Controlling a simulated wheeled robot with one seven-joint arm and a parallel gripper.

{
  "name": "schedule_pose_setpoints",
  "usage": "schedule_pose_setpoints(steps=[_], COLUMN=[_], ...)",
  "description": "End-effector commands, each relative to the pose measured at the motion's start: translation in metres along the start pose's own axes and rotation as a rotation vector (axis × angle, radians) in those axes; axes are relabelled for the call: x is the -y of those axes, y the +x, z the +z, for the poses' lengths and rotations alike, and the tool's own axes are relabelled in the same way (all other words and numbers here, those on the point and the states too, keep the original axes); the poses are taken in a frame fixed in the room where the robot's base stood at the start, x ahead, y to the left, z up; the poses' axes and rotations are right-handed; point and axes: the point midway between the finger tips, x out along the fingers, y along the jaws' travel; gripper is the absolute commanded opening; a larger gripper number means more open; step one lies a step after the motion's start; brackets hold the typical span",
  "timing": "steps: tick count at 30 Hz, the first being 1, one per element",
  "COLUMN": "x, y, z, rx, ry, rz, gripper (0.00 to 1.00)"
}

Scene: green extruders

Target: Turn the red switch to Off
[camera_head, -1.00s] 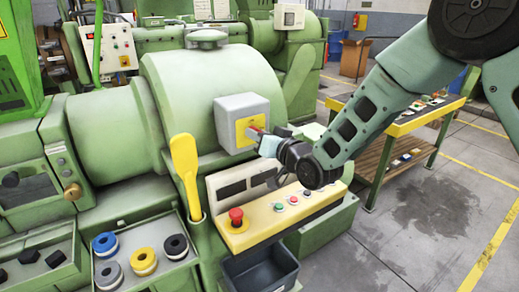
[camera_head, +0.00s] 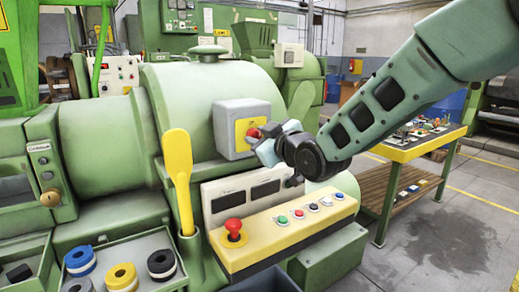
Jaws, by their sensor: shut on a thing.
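The red switch (camera_head: 253,133) sits on the yellow plate of a grey box (camera_head: 229,127) fixed to the front of the green extruder. Only a small part of the red switch shows; my gripper covers the rest. My gripper (camera_head: 261,141) reaches in from the right and is shut on the red switch. The fingers are small in view, and the angle of the switch is hard to read.
Below is a yellow control panel (camera_head: 262,252) with a red mushroom button (camera_head: 234,227) and several small buttons. A yellow lever (camera_head: 179,174) stands left of the box. A yellow-topped table (camera_head: 407,152) stands at the right, with open floor before it.

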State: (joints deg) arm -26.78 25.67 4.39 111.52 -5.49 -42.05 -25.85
Motion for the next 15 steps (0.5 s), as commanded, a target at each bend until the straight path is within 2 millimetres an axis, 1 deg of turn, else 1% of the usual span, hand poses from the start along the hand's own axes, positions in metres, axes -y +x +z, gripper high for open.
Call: schedule_pose_setpoints(steps=[1, 6, 15], x=[0.0019, 0.0018, 0.0005], y=[0.0002, 0.0, 0.0], z=[0.0029, 0.0016, 0.0005], rx=[0.0, 0.004, 0.008], ry=[-0.023, -0.084, -0.123], rz=[0.002, 0.006, 0.009], gripper=[0.07, 0.07, 0.07])
